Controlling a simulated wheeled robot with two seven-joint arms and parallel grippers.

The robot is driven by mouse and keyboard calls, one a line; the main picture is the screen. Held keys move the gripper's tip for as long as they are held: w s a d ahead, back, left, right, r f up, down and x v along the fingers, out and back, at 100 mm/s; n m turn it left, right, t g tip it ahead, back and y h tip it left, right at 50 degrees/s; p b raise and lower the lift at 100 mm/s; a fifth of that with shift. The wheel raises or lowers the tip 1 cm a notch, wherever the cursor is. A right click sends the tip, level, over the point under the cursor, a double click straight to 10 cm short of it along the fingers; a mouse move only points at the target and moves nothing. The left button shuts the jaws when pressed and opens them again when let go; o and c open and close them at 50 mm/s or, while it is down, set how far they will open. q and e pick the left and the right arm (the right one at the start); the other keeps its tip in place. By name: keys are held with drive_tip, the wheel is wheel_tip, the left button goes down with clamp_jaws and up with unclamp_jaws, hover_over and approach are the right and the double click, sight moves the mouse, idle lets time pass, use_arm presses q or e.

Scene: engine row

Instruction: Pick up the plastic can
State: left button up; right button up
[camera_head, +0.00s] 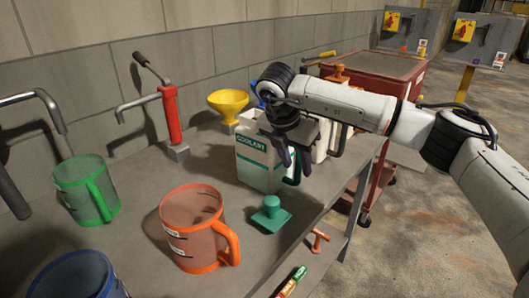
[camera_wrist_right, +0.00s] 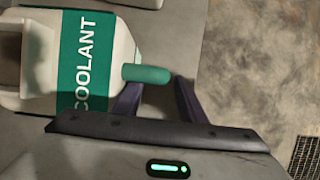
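The plastic can is a white coolant can (camera_head: 262,160) with a green label and a green handle, upright on the grey bench. In the right wrist view the can (camera_wrist_right: 122,50) fills the upper left, with its green handle (camera_wrist_right: 146,73) sticking out towards the fingers. My right gripper (camera_head: 293,162) comes from above at the handle side of the can. Its two dark fingers (camera_wrist_right: 157,88) are spread apart, with the handle between or just past their tips; exact contact cannot be told. My left gripper is not in view.
An orange jug (camera_head: 190,228), a green jug (camera_head: 85,190) and a green lid-like piece (camera_head: 271,213) stand on the bench (camera_head: 140,240). A yellow funnel (camera_head: 228,103) and a red pump (camera_head: 171,115) are behind. A red cart (camera_head: 375,75) stands beyond the can.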

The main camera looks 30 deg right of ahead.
drive_tip(key=shift+d+f, duration=0.1)
drive_tip(key=shift+f, duration=0.15)
clamp_jaws()
idle(1.2)
drive_tip(key=shift+w+r, duration=0.2)
drive_tip(key=shift+r, duration=0.05)
